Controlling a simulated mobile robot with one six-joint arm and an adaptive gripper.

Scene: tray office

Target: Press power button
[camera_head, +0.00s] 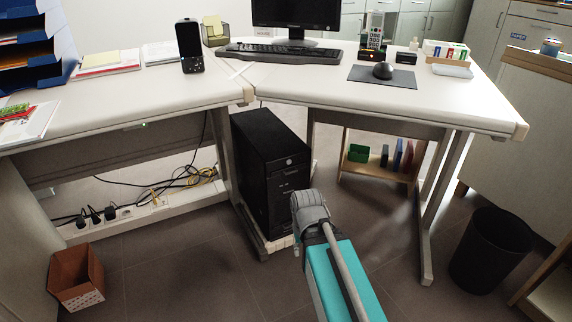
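A black computer tower (258,141) stands upright under the desk, its front panel turned toward the right. A small light round mark, possibly the power button (289,162), shows on the upper part of that front panel. My gripper end (309,206) is in front of the tower's lower right side, lower in the picture than the round mark. The fingers cannot be made out, so I cannot tell if they are open or shut. The arm's end hides part of the tower's lower front edge. Contact with the tower cannot be told.
The white desk (300,85) overhangs the tower, with a desk leg (437,190) to the right. A monitor (296,14) and keyboard (280,53) stand on top. Cables (190,178) lie left of the tower.

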